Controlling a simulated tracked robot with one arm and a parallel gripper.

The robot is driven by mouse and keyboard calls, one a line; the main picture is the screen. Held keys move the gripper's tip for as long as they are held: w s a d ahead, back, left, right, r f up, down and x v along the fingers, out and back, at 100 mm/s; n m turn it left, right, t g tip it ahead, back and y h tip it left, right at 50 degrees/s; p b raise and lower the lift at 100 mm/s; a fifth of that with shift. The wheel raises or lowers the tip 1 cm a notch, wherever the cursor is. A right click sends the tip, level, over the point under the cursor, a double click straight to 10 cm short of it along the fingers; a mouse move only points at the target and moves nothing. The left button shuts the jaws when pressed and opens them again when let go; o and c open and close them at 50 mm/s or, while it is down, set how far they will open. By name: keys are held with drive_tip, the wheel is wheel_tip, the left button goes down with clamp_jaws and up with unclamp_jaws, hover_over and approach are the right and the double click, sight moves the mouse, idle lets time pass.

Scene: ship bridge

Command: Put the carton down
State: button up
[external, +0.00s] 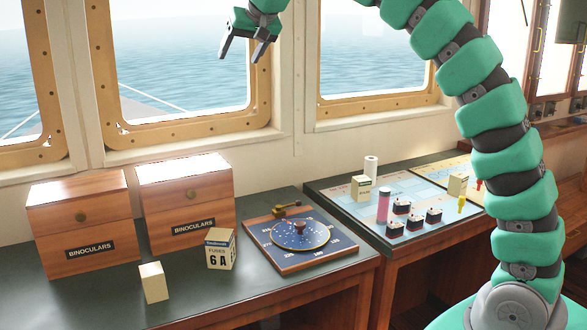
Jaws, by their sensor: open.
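My gripper (241,54) is open and empty, high in front of the middle window, well above the counter. A small cream carton marked "FUSES 6 A" (220,251) stands upright on the dark counter (200,295), in front of the right binoculars box and left of the blue dial board. It is apart from my gripper. A smaller plain cream block (153,283) stands to its left, nearer the front edge. Nothing shows between my fingers.
Two wooden binoculars boxes (82,232) (187,206) stand at the back left. A dial board (300,240) with a knob lies right of the carton. The right-hand chart table (340,205) holds a pink cylinder (383,206), small boxes and several dark blocks. The front-left counter is mostly clear.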

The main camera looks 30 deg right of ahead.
drive_tip(key=s+d+r+t, duration=0.2)
drive_tip(key=s+d+r, duration=0.1)
drive_tip(key=d+r, duration=0.35)
drive_tip(key=s+d+r+t, duration=0.1)
drive_tip(key=s+d+r, duration=0.2)
drive_tip(key=d+r, duration=0.3)
drive_tip(key=s+d+r+t+h, duration=0.2)
drive_tip(key=s+d+r+t, duration=0.2)
drive_tip(key=s+d+r, duration=0.3)
drive_tip(key=s+d, duration=0.5)
drive_tip(key=d, duration=0.1)
drive_tip(key=shift+s+r+t, duration=0.3)
drive_tip(key=shift+s+t, duration=0.1)
drive_tip(key=shift+o, duration=0.5)
wheel_tip(320, 180, down, 9)
drive_tip(key=b, duration=0.8)
drive_tip(key=shift+r+b, duration=0.15)
drive_tip(key=shift+b, duration=0.15)
drive_tip(key=shift+r, duration=0.1)
